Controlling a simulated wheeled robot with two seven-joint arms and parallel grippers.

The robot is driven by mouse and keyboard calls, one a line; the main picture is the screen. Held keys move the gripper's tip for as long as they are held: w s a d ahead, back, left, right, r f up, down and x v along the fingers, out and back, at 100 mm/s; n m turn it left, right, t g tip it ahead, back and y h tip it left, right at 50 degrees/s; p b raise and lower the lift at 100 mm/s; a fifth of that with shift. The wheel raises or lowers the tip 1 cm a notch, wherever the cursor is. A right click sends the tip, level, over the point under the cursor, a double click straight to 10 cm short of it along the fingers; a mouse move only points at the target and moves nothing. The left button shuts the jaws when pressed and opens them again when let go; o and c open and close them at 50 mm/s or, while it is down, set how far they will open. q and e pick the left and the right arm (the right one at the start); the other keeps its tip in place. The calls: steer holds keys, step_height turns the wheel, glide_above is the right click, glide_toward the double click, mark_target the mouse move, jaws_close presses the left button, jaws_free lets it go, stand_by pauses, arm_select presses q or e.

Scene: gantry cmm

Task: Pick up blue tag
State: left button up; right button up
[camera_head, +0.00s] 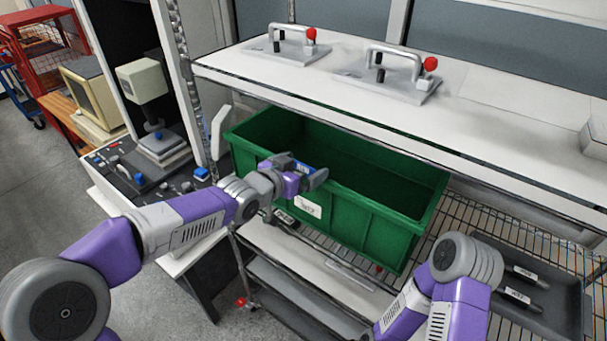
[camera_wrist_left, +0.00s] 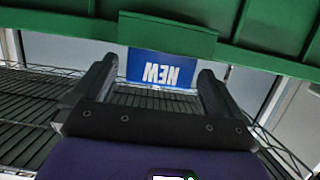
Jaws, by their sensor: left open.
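The blue tag (camera_wrist_left: 162,68) carries white lettering reading NEW, which appears upside down in the left wrist view. It touches the edge of a green ledge on the green bin (camera_head: 365,222). In the head view a small part of the tag (camera_head: 305,169) shows at my left gripper. My left gripper (camera_head: 301,172) is open at the bin's front side. In the left wrist view its two fingers (camera_wrist_left: 157,82) stand either side of the tag, with gaps showing at both sides. I cannot tell how deep the tag sits between them. My right arm shows at lower right, but its gripper is out of view.
The bin stands on a wire shelf (camera_head: 480,222) under a white shelf (camera_head: 400,118) bearing two handled fixtures with red knobs. A white label (camera_head: 307,206) is on the bin's front. A dark tray (camera_head: 560,290) with labelled black items lies at right.

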arm_select(q)
steer(key=shift+x, duration=1.4)
steer(key=shift+r, duration=0.1)
steer(key=shift+s, duration=0.1)
steer(key=shift+c, duration=0.2)
steer(key=c, duration=0.9)
steer(key=shift+r, duration=0.1)
